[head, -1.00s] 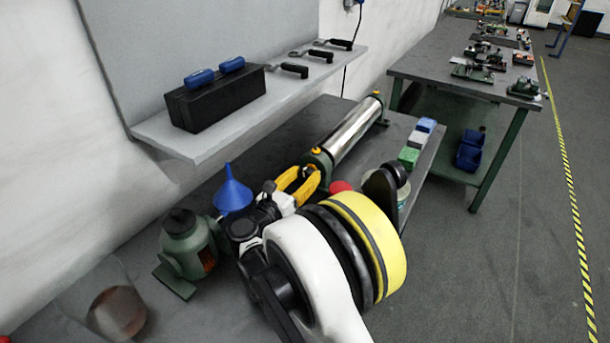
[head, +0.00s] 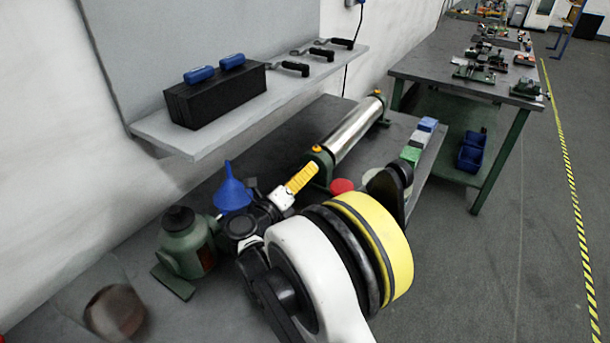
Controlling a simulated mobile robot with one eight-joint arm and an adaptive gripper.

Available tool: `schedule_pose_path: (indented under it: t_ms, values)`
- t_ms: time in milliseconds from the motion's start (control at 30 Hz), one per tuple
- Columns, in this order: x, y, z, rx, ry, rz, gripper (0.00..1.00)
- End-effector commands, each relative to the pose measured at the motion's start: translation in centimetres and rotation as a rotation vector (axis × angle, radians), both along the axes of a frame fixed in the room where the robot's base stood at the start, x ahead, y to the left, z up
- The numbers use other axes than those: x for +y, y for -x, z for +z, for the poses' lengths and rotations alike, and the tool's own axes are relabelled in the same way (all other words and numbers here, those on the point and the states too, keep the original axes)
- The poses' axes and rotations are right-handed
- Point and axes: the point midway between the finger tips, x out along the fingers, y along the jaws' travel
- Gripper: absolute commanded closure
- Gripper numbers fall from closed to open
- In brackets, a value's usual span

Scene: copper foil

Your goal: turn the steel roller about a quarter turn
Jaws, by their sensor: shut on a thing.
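The steel roller (head: 356,130) is a shiny cylinder lying in a green stand (head: 322,160) with yellow caps at its ends. It slants away from me on the dark bench. My gripper (head: 312,169) has yellow fingers and is at the roller's near end, in line with it. The fingers look close together, seen edge-on, and are shut on the roller's near end. The exact contact is hidden by the fingers and the stand's near end.
A blue funnel (head: 232,194) and a green lantern-like device (head: 185,242) stand left of my gripper. A red round thing (head: 342,186) lies close on its right. A shelf (head: 165,137) with a black box (head: 215,96) overhangs the left.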

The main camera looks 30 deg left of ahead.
Motion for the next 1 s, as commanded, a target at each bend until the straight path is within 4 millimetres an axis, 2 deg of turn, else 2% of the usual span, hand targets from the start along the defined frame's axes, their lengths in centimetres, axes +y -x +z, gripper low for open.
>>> schedule_pose_path:
  t_ms: [600, 1000]
  values:
    - [0.13, -0.08, -0.13, 0.043, 0.536, 0.0, 0.9]
    - [0.12, -0.09, -0.17, 0.057, 0.702, 0.0, 0.9]
